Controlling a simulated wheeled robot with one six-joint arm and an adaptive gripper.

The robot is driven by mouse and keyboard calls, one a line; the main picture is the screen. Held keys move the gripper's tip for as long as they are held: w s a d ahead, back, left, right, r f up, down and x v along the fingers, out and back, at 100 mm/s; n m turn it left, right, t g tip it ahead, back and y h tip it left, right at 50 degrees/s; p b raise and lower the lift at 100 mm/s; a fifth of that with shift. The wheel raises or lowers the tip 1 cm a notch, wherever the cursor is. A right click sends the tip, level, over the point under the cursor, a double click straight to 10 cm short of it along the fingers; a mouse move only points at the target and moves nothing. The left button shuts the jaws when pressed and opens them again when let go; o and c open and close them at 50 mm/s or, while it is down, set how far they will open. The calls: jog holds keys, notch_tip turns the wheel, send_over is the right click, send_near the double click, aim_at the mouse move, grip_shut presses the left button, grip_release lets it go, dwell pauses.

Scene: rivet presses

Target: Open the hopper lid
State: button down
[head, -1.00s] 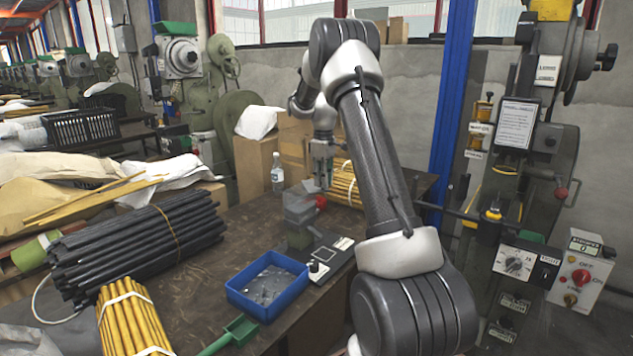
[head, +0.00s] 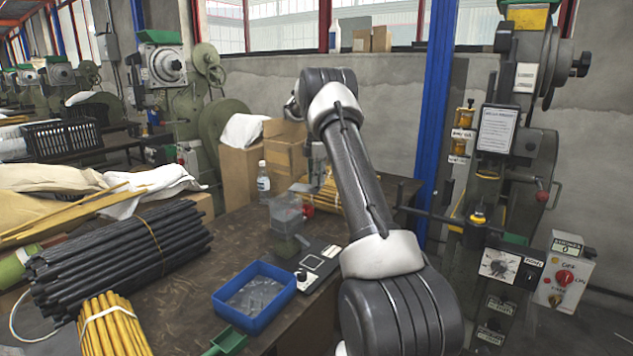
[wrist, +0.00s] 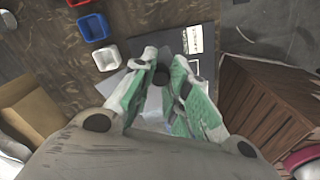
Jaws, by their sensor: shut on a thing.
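The hopper (head: 287,211) is a grey, see-through box on a green-grey base, standing on the workbench behind the blue tray. In the wrist view, pale see-through hopper surfaces (wrist: 154,103) show beneath and between my fingers. My gripper (wrist: 163,74) has green-padded fingers closed around a dark round knob (wrist: 161,75), which appears to be the lid's. In the head view my gripper (head: 317,165) is small, just behind and right of the hopper, partly hidden by my arm. How far the lid is raised cannot be told.
A blue tray (head: 243,318) of small parts and a dark panel (head: 320,262) lie in front of the hopper. A bottle (head: 263,182) stands behind left. Small red, blue and white bins (wrist: 106,57) show in the wrist view. Black rods (head: 120,250) fill the bench's left.

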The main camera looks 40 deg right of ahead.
jog(key=shift+w+d+n, duration=0.15)
jog(key=shift+w+n, duration=0.35)
jog(key=shift+n, duration=0.1)
jog(key=shift+w+d+n, duration=0.15)
jog(key=shift+w+n, duration=0.35)
jog(key=shift+n, duration=0.1)
jog(key=c, duration=1.3)
grip_release()
jog(key=shift+c, duration=0.2)
notch_tip(320, 180, up, 12)
